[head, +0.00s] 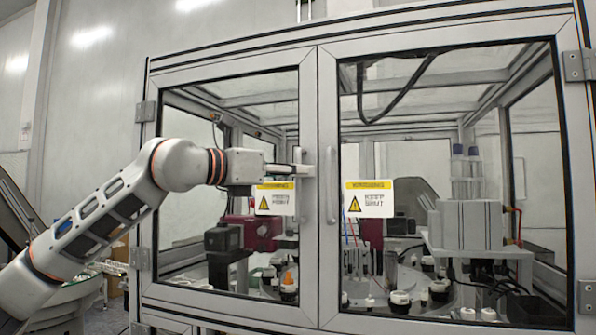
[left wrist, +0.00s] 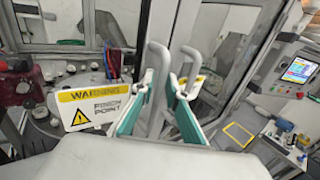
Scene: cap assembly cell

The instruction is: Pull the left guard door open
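The left guard door (head: 309,262) is a grey metal frame with a clear pane and looks closed, flush beside the right door (head: 328,262). Its upright bar handle (head: 303,210) is near its right edge. A yellow and white pinch warning sign (head: 276,207) is on its pane; the sign also shows in the left wrist view (left wrist: 93,106). My left gripper (head: 303,170) is at the upper part of this handle. In the left wrist view my left gripper (left wrist: 158,85) is open, its teal-padded fingers on either side of the handle (left wrist: 153,100). My right gripper is out of view.
The right door's handle (head: 331,185) stands close to the right of my left gripper. Behind the panes are several machine parts, including a grey block (head: 466,226). A control screen (left wrist: 299,69) shows at the right in the left wrist view.

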